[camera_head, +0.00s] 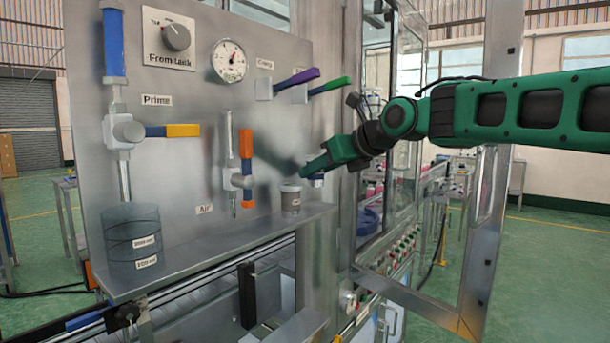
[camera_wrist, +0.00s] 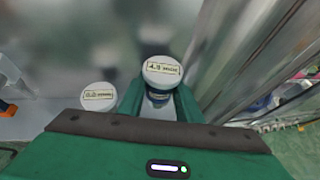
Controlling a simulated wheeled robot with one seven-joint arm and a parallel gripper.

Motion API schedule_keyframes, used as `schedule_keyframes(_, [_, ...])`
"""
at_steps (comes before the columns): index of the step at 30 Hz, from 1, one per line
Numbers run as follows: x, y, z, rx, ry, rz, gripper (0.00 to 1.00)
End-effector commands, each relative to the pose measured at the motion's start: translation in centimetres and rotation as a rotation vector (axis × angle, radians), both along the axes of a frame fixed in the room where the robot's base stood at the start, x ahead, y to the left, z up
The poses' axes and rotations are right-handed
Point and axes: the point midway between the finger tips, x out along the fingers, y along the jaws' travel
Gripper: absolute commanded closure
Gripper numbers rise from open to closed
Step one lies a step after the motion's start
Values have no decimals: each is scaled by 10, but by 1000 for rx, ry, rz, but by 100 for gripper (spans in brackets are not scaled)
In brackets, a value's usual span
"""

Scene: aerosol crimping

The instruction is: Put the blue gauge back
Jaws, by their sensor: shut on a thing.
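The blue gauge (camera_wrist: 161,75) is a small cylinder with a white labelled top and a blue band low on its side. My gripper (camera_wrist: 160,98) is shut on it, one green finger on each side. In the head view my gripper (camera_head: 312,172) is at the right end of the metal shelf, and only a little of the blue gauge (camera_head: 318,181) shows below it. I cannot tell if its base touches the shelf. A second gauge (camera_wrist: 99,96), grey with a white labelled top, stands on the shelf just left of it; it also shows in the head view (camera_head: 291,200).
The metal shelf (camera_head: 200,255) runs along the upright panel. A clear beaker (camera_head: 132,238) stands at its left end. An orange-handled air valve (camera_head: 246,165) and purple and green levers (camera_head: 328,87) stick out. A framed glass door (camera_head: 480,230) stands close on the right.

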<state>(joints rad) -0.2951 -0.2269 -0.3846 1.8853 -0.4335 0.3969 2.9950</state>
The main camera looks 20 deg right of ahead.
Motion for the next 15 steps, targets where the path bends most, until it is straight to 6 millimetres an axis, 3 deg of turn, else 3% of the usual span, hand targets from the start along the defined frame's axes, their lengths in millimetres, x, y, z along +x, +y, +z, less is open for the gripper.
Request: schedule_keyframes(15, [-1,8,-16,6,7,8,99])
